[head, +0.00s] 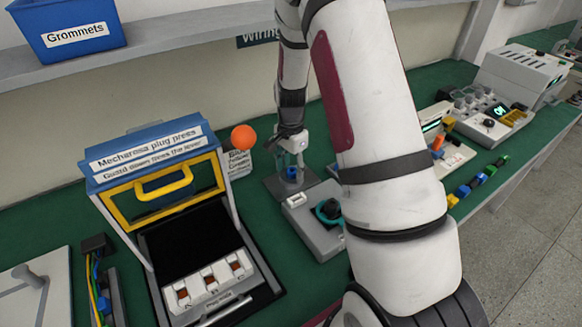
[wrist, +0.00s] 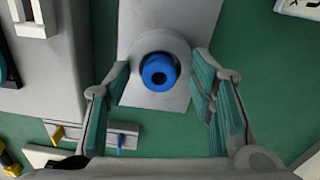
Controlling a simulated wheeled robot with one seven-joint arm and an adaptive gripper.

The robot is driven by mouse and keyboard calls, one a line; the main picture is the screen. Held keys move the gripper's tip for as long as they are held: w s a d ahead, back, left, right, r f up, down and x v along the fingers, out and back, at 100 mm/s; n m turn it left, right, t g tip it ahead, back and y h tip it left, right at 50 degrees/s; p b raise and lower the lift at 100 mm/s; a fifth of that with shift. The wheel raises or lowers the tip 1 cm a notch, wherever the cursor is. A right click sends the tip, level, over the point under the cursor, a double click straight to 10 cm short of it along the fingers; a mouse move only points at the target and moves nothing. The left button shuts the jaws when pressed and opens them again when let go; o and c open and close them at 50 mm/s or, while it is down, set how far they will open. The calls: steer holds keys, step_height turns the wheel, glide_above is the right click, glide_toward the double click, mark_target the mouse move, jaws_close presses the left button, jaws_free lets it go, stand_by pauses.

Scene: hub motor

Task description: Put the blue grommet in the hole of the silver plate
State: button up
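The blue grommet (wrist: 159,72) shows end-on in the wrist view, with a dark centre hole. It sits within a round grey ring on the silver plate (wrist: 195,22); I cannot tell how deep it is seated. In the head view the grommet (head: 292,173) is small, under my gripper (head: 291,160), at the plate (head: 273,186). My gripper (wrist: 160,85) is open in the wrist view, one finger on each side of the grommet. Gaps show between both fingers and the grommet, and nothing is held.
A blue Grommets bin (head: 68,28) is on the shelf. Green bench shows around the plate.

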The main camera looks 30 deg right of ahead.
steer(key=shift+r, duration=0.1)
step_height(320, 180, up, 12)
stand_by(0.5)
